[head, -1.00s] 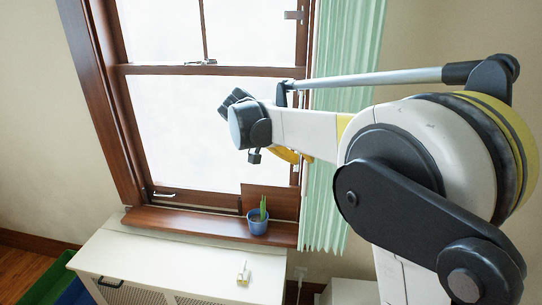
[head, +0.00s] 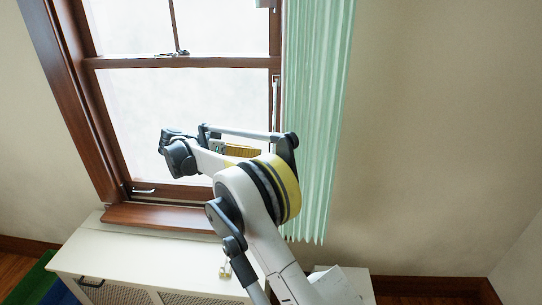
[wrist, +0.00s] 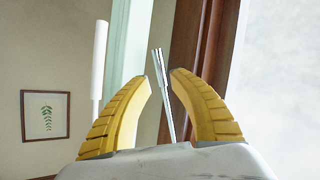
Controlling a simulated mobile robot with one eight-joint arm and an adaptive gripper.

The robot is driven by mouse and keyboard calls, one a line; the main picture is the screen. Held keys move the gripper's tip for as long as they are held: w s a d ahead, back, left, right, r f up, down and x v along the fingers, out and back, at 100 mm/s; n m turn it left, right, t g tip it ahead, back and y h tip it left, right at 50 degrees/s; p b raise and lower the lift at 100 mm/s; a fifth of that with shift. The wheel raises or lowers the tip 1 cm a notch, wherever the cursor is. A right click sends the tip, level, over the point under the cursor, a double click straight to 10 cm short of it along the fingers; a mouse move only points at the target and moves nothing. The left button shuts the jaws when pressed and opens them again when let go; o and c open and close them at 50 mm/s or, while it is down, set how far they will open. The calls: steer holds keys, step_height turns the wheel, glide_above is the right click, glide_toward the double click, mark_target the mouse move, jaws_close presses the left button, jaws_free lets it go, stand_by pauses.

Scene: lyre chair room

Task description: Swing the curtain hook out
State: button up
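A thin metal bar (wrist: 163,85), which looks like the curtain hook, shows between the fingers in the wrist view, with the dark window frame behind it. My gripper (wrist: 160,73) has its two yellow fingers apart, with a narrow gap at the tips on either side of the bar. I cannot tell how deep the bar lies between them. In the head view my gripper (head: 257,151) is in front of the lower window, near the curtain. The green curtain (head: 317,120) hangs right of the window. My arm hides the spot where the hook would be there.
The brown window frame (head: 180,62) stands behind my arm. A white wand (wrist: 99,60) shows left of the fingers in the wrist view. A white cabinet (head: 120,255) with a small pale item (head: 225,272) stands below. The wall right of the curtain is bare.

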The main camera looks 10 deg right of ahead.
steer(key=b+x, duration=0.1)
steer(key=x, duration=0.6)
jaws_close()
